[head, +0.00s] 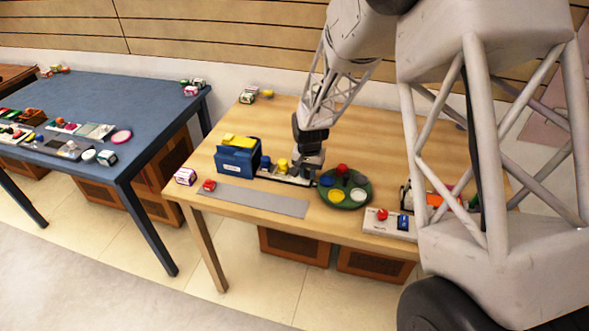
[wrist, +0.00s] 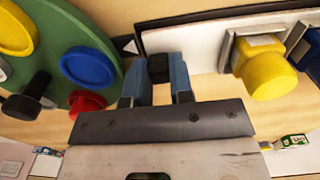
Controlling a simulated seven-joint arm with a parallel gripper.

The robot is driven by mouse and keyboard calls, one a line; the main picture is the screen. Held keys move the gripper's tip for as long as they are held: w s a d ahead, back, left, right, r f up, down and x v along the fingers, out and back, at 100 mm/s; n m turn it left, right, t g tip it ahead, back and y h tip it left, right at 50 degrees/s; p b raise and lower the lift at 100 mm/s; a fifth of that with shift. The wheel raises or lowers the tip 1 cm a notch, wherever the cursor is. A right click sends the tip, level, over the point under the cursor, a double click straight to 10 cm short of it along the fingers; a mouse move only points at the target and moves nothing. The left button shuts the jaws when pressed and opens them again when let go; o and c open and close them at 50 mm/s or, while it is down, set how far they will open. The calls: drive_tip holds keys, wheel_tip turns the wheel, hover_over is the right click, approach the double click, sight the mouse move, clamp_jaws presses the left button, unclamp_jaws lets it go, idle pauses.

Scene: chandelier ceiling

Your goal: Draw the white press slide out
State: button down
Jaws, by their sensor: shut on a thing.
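The white press slide (wrist: 200,43) shows in the wrist view as a white strip with a dark edge, bearing a yellow round-topped piece (wrist: 265,72). In the head view, its white strip lies low on the wooden table, left of my gripper (head: 308,170), with blue and yellow knobs on it. In the wrist view my gripper (wrist: 158,80) has its two blue-grey fingers shut on a small black knob (wrist: 158,67) at the near end of the strip. How the knob joins the slide is hidden.
A green round tray (head: 363,195) with coloured discs stands close to my gripper's right. A blue box (head: 238,162) with yellow on top stands to the left. A grey flat strip (head: 250,201) lies in front. A white panel (head: 378,228) with a red knob is at the right front.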

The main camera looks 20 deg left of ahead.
drive_tip(key=shift+d, duration=0.45)
drive_tip(key=c, duration=1)
unclamp_jaws()
drive_tip(key=shift+d, duration=0.1)
drive_tip(key=shift+r, duration=0.15)
drive_tip(key=shift+r, duration=3.8)
drive_tip(key=shift+r, duration=0.1)
drive_tip(key=shift+r, duration=2.4)
drive_tip(key=shift+c, duration=0.3)
